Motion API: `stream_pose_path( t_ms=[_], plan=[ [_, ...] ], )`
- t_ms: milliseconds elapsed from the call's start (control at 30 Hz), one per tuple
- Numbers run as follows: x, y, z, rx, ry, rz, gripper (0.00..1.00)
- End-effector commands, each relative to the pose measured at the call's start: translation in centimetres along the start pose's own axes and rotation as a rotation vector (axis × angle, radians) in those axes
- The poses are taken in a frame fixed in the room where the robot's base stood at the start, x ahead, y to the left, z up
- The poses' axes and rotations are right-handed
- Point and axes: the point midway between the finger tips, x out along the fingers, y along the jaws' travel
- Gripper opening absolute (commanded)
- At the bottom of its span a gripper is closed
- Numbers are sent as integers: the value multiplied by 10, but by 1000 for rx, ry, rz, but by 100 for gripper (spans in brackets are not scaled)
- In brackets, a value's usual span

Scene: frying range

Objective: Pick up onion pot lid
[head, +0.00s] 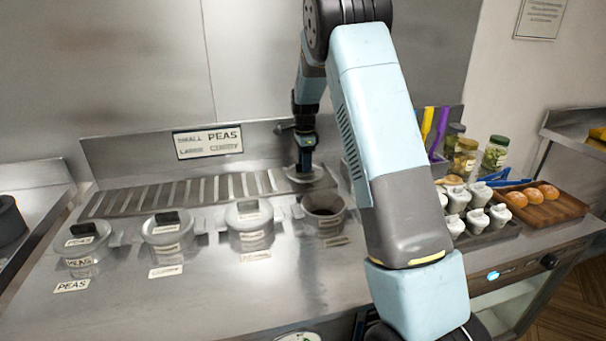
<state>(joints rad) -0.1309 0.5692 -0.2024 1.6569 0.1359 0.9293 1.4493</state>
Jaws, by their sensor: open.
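The labels on the other pots are too small to read, so I cannot tell which is the onion pot. A loose pale round lid (306,176) lies behind the uncovered pot, at the right end of the slatted strip. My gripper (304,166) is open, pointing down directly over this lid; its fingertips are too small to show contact.
A slatted strip (180,194) runs behind the pots. A sign (208,142) leans at the back. Right of my arm are white lidded containers (477,200), jars (495,153) and a wooden tray with buns (560,211).

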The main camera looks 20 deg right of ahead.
Motion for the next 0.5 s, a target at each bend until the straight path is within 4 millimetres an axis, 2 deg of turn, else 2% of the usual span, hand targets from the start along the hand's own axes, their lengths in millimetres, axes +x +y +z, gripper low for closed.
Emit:
stream_pose_path(
  t_ms=[67,500],
  plan=[
    [0,0,0,0,0,0,46],
    [0,0,0,0,0,0,4]
  ],
)
